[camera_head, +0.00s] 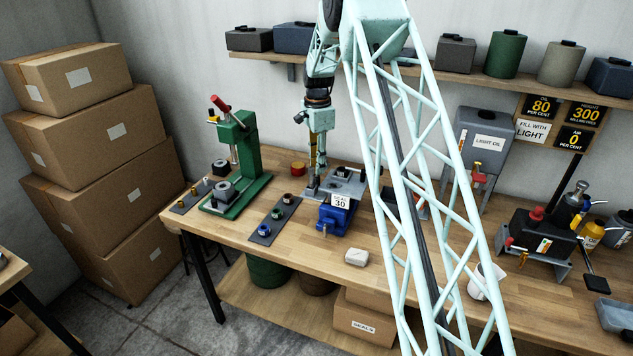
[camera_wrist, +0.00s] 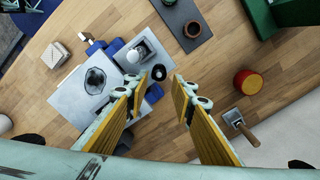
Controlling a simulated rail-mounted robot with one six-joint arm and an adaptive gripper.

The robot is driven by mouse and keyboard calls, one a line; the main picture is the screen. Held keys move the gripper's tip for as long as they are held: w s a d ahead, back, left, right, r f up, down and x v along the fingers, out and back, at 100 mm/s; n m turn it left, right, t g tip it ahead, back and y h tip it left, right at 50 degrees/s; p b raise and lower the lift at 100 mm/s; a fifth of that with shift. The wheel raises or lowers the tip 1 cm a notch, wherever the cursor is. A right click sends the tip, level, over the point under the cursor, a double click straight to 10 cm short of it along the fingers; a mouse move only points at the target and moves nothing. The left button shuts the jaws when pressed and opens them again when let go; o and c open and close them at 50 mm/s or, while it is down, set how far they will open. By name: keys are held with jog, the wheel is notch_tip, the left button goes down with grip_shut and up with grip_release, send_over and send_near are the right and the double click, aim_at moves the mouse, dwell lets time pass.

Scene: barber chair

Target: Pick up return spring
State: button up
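I cannot make out a return spring for certain in either view. My gripper (camera_head: 317,163) points down over the workbench, beside the blue vise (camera_head: 335,217) in the head view. In the wrist view my gripper (camera_wrist: 168,82) is open, its two yellow-padded fingers apart with nothing between them. The left finger hides part of this assembly.
A dark mat with rings (camera_head: 266,230) and a green press (camera_head: 232,150) stand left of the vise. A red tin (camera_wrist: 248,82) and a brush-like tool (camera_wrist: 240,126) lie right of my fingers in the wrist view.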

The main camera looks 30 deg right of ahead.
aim_at(318, 176)
jog(key=shift+s+f, duration=0.1)
jog(key=shift+f, duration=2.45)
jog(key=shift+c, duration=0.3)
jog(key=c, duration=0.4)
notch_tip(318, 176, up, 10)
jog(key=shift+r, duration=0.1)
